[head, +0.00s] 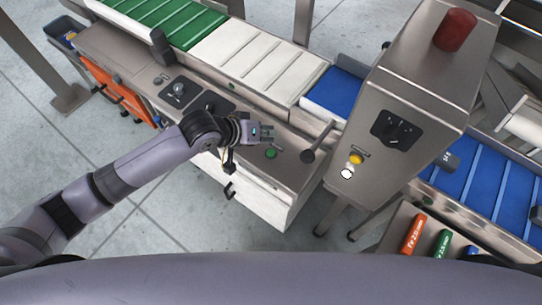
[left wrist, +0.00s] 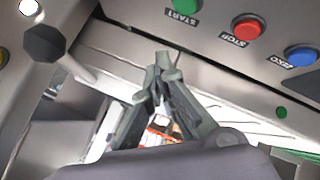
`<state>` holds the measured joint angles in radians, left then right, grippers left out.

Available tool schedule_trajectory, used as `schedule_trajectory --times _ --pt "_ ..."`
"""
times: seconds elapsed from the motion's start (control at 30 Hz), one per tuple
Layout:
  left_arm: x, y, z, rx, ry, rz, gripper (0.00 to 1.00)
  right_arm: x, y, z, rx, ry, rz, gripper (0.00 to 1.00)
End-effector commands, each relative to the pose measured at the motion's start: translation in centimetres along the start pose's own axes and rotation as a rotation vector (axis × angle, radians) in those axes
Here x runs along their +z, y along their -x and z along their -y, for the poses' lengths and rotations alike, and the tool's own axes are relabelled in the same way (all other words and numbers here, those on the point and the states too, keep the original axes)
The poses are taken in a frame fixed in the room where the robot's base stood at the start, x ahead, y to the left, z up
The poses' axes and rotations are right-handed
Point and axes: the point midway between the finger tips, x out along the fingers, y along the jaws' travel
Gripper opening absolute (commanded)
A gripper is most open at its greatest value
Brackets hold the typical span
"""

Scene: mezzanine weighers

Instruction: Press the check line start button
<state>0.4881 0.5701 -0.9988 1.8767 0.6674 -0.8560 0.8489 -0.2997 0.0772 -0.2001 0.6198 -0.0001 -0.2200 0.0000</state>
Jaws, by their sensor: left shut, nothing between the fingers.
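In the left wrist view a panel carries a green button labelled START (left wrist: 185,6), a red STOP button (left wrist: 246,27) and a blue ZERO button (left wrist: 300,54). My left gripper (left wrist: 169,65) is shut and empty, with its tips below the START button in that picture; contact cannot be seen. In the head view my left gripper (head: 268,132) is above the metal console, close to a green button (head: 271,153). I cannot tell whether this is the button labelled START. My right gripper is not in view.
A black-knobbed lever (head: 308,156) stands right of the left gripper. A steel cabinet (head: 410,85) with a yellow button (head: 356,158) and a red beacon (head: 455,30) rises at right. A conveyor with white slats (head: 258,60) runs behind the console. Floor is clear at lower left.

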Motion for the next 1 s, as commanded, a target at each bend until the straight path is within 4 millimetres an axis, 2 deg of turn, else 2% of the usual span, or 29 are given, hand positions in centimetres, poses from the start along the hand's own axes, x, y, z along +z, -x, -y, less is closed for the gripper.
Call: schedule_trajectory --times 0.03,0.17,0.4,1.0 --pt "0.7 -1.0 0.7 0.000 -0.001 -0.001 0.00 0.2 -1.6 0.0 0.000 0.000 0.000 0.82" --pt "1.4 -2.0 1.4 0.000 0.000 -0.001 0.00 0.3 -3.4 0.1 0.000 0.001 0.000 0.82" --pt "2.2 -3.1 2.3 0.000 0.001 -0.001 0.00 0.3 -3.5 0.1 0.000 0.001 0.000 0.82" --pt "2.3 -3.2 2.3 0.000 0.001 0.000 0.00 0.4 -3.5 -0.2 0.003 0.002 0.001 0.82"
